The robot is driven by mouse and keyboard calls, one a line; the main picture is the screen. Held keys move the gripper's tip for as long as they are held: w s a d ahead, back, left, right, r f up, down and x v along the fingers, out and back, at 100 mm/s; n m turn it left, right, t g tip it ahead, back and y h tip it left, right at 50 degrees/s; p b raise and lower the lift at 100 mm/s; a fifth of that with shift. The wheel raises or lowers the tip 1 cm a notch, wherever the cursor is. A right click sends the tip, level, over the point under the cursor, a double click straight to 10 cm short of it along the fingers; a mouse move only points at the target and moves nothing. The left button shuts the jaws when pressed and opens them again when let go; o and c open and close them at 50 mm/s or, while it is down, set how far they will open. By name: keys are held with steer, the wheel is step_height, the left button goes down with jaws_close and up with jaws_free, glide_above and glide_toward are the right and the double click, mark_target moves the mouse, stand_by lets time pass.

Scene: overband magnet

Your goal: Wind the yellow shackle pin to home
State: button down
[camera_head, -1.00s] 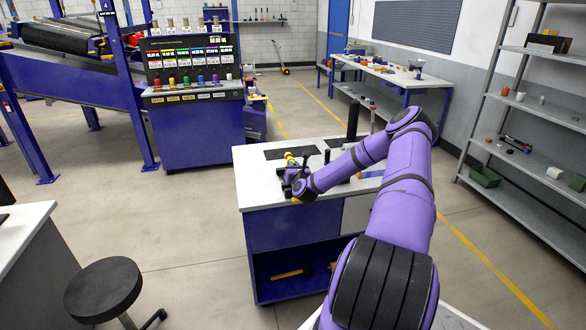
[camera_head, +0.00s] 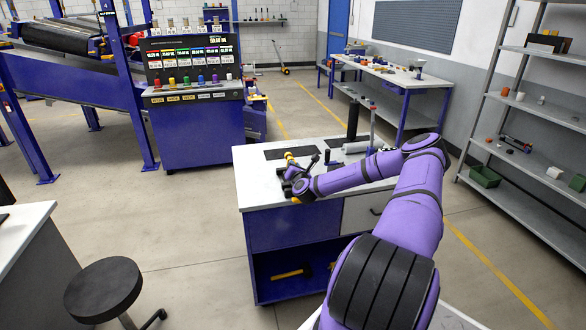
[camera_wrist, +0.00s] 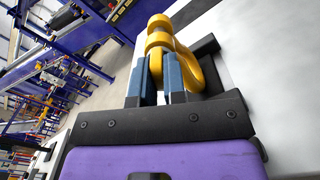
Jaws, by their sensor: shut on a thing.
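The yellow shackle pin (camera_wrist: 159,38) shows in the wrist view just past my fingertips, beside the curved yellow bow of the shackle (camera_wrist: 187,62). My gripper (camera_wrist: 163,75) is shut on the pin, with its two blue-grey fingers on either side of it. My dark wrist hides part of the shackle there.
The workbench (camera_head: 255,183) has a white top with dark mats (camera_head: 290,152) and a grey cylindrical part (camera_head: 357,147). A black stool (camera_head: 104,289) stands at lower left. A blue control console (camera_head: 195,125) stands behind, and open floor lies between it and the bench.

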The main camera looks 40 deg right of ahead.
steer(key=m, duration=0.4)
steer(key=shift+m, duration=0.4)
steer(key=shift+m, duration=2.4)
steer(key=c, duration=1.1)
jaws_free()
